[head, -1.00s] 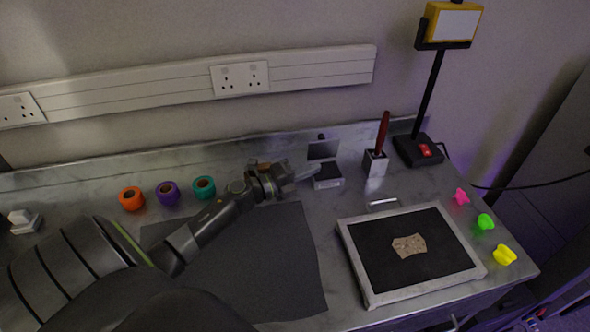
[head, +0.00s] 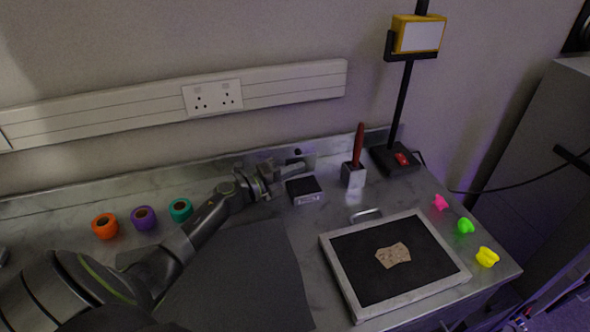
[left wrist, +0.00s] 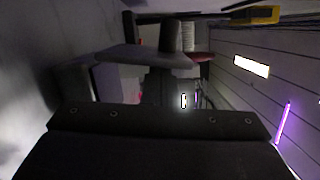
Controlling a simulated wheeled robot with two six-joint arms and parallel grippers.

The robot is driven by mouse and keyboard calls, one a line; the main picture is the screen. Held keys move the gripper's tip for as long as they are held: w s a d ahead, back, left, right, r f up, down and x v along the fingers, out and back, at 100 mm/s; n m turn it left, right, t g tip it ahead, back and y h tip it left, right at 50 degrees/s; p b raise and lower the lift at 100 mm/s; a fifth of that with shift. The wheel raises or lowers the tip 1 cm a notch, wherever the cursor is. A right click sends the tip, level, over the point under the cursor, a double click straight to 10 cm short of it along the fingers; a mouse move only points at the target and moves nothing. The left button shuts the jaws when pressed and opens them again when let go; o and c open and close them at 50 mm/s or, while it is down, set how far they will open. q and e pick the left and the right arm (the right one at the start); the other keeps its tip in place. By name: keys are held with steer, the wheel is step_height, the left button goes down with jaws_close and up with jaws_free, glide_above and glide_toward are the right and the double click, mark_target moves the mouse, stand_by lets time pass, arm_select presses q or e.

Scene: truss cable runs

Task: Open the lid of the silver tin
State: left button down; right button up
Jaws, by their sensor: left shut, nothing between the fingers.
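The silver tin (head: 305,196), small and square with a dark inside, sits on the metal bench at the back. Its lid (head: 308,158) is raised and stands up behind the tin, partly hidden by my left gripper. My left gripper (head: 296,169) is shut with nothing between its fingers. It reaches in from the left, with its fingertips above the tin's back edge, in front of the lid. I cannot tell whether they touch the lid. The left wrist view is dark, and I cannot make out the tin for certain there. My right gripper is not in view.
A block with a red-handled tool (head: 354,176) and a lamp stand (head: 397,159) are right of the tin. A framed black tray (head: 345,290) lies in front. Orange, purple and teal rolls (head: 180,210) stand left near my arm. A dark mat (head: 245,270) covers the front.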

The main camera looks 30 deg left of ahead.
arm_select(q)
steer(key=shift+w+a+r+n+y+p, duration=0.25)
steer(key=shift+n+p, duration=0.3)
steer(key=shift+p, duration=0.4)
steer(key=shift+w+a+r+n+y+p, duration=0.1)
steer(key=shift+r+n+p, duration=0.2)
steer(key=shift+n+p, duration=0.45)
steer(key=shift+w+a+p, duration=0.1)
steer(key=shift+p, duration=0.2)
steer(key=shift+w+a+f, duration=0.15)
steer(key=shift+w+a, duration=0.05)
steer(key=shift+a, duration=0.05)
